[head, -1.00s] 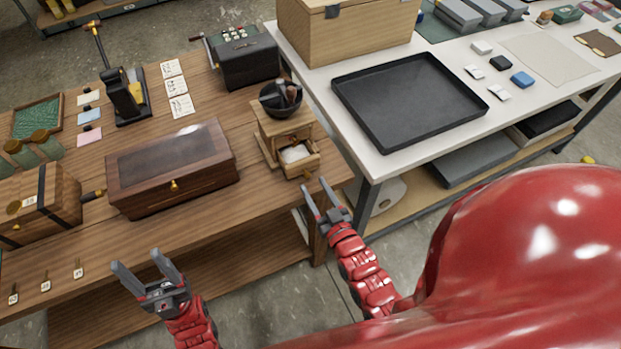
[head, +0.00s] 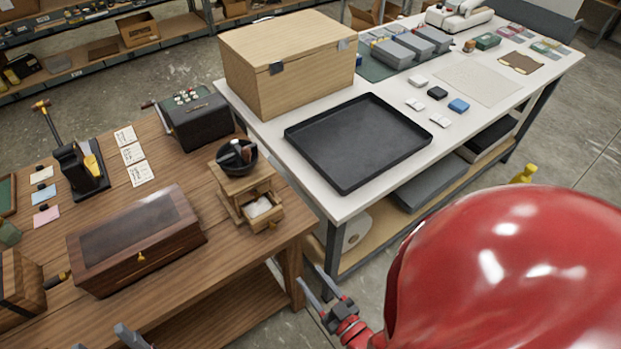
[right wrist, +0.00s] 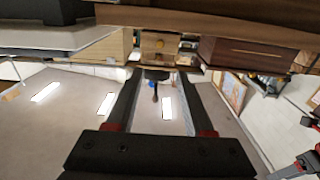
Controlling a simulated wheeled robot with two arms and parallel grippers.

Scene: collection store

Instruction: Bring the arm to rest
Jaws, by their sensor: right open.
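My right gripper (head: 308,274) is open and empty in the head view, low beside the wooden table's right front leg. In the right wrist view its two dark fingers (right wrist: 158,76) stand apart with nothing between them. My left gripper (head: 104,338) shows only its fingertips at the bottom edge of the head view; they are apart, and the rest is cut off. Nothing shows between the visible tips.
The wooden table (head: 235,268) holds a dark-lidded box (head: 138,240) and a small drawer box (head: 240,187) with its drawer open. The white table (head: 365,195) carries a black tray (head: 358,142) and a large wooden box (head: 290,62). Bare floor lies between the tables and me.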

